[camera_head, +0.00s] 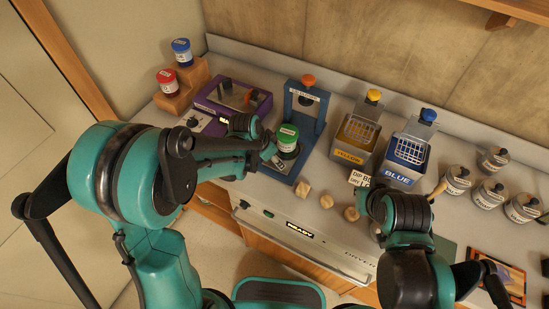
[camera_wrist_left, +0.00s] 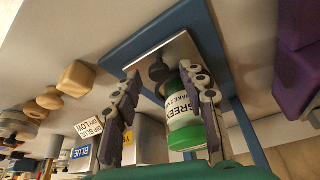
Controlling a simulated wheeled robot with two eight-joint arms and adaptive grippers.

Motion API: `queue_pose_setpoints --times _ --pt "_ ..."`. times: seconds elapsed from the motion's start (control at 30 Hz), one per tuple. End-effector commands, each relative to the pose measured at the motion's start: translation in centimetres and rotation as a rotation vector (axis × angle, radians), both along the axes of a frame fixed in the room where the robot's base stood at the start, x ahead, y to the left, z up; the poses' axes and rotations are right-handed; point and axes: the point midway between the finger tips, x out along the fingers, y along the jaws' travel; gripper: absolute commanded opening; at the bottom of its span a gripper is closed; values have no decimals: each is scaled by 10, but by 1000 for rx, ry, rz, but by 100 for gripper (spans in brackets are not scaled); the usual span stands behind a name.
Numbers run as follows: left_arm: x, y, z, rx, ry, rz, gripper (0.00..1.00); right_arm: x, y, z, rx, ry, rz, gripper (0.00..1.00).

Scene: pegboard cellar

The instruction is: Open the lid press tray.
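The lid press (camera_head: 318,118) is a blue frame on a blue base, with an orange knob (camera_head: 308,80) on top. A green-lidded jar (camera_head: 288,140) marked GREEN stands upright at its front; it also shows in the left wrist view (camera_wrist_left: 184,128). In that view a bare metal tray plate (camera_wrist_left: 178,48) lies over the blue base, with a dark round knob (camera_wrist_left: 160,73) at its edge. My left gripper (camera_head: 268,152) is open, its fingers either side of the knob; contact is unclear. One finger partly covers the jar. My right gripper (camera_head: 368,202) is by a small card; its fingers are hidden.
A purple device (camera_head: 232,103) stands left of the press. Yellow (camera_head: 354,142) and blue (camera_head: 404,155) basket baths stand right. Wooden pieces (camera_head: 303,190) lie near the counter's front edge, above the dryer (camera_head: 300,231). Grey jars (camera_head: 490,193) stand far right.

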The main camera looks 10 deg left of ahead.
Motion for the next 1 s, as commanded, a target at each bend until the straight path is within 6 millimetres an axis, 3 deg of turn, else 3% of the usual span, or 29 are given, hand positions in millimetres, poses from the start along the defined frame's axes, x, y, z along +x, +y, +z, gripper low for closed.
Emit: queue_pose_setpoints --times 0.27,0.7,1.0 --pt "-6 6 19 0 0 2 42 0 0 0 0 0 0 0" --pt "-29 29 97 0 0 1 42 0 0 0 0 0 0 0" --pt "-33 33 111 0 0 0 42 0 0 0 0 0 0 0"
